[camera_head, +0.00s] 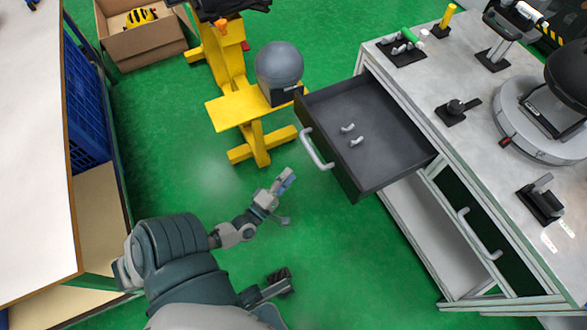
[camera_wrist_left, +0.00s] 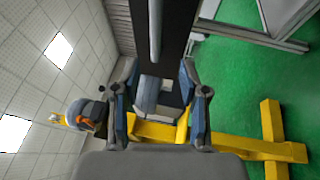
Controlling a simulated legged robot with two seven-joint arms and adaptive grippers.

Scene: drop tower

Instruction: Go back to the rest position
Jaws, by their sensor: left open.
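My left gripper (camera_head: 284,186) is in the head view, open and empty over the green floor, left of the open drawer's handle (camera_head: 316,149) and apart from it. In the left wrist view its two fingers (camera_wrist_left: 160,98) stand spread. The dark drawer (camera_head: 365,125) is pulled out of the metal workbench and holds small light grey fittings (camera_head: 351,134). Its dark front (camera_wrist_left: 165,30) and handle also show at the top of the left wrist view.
A yellow stand (camera_head: 237,107) with a grey rounded head-like object (camera_head: 278,68) is beyond my left gripper. The workbench (camera_head: 470,75) with several tools is on the right. A white-topped table (camera_head: 35,150) is on the left.

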